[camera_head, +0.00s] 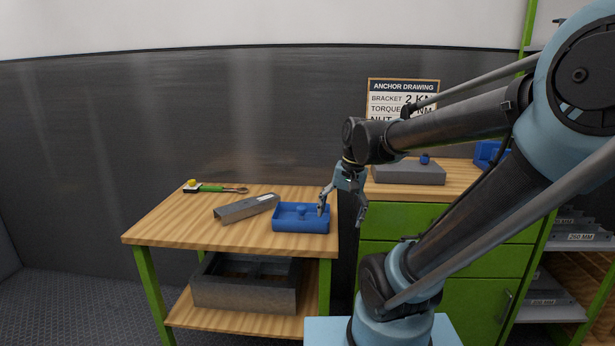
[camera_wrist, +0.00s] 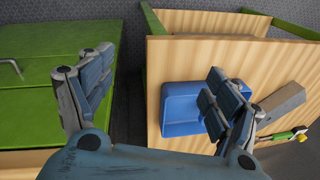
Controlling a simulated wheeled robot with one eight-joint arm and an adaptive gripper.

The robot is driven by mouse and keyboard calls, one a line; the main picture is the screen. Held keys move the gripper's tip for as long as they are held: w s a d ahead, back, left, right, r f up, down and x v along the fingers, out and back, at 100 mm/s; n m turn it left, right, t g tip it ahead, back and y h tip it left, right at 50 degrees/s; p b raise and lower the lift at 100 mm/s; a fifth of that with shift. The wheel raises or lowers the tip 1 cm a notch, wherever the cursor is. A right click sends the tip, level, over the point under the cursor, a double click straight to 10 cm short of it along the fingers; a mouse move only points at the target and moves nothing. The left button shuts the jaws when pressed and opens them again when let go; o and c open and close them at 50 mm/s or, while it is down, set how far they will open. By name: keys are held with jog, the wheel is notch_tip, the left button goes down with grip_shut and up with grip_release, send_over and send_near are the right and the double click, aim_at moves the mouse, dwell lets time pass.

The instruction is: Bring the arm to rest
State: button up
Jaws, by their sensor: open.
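My gripper (camera_head: 341,204) hangs from my bent arm, pointing down, above the gap between the wooden workbench (camera_head: 170,222) and the green cabinet (camera_head: 450,226). In the wrist view my gripper (camera_wrist: 160,97) has its two fingers spread wide, with nothing between them. One finger overlaps the blue tray (camera_head: 301,222) on the bench's right end in both views. I cannot tell whether it touches the tray. In the wrist view the tray (camera_wrist: 177,110) is partly hidden by that finger.
A grey metal channel (camera_head: 246,208) and a green-handled tool (camera_head: 215,189) lie on the bench. A dark crate (camera_head: 246,292) stands on its lower shelf. A grey block (camera_head: 408,173) sits on the cabinet top. An anchor drawing sign (camera_head: 403,88) hangs behind. The bench's front left is clear.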

jog(key=s+d+f+n+t+h, duration=0.1)
jog(key=s+d+f+n, duration=0.2)
jog(key=s+d+f, duration=0.4)
jog(key=shift+s+d+f+h, duration=0.4)
jog(key=shift+s+d, duration=0.35)
jog(key=shift+d, duration=0.45)
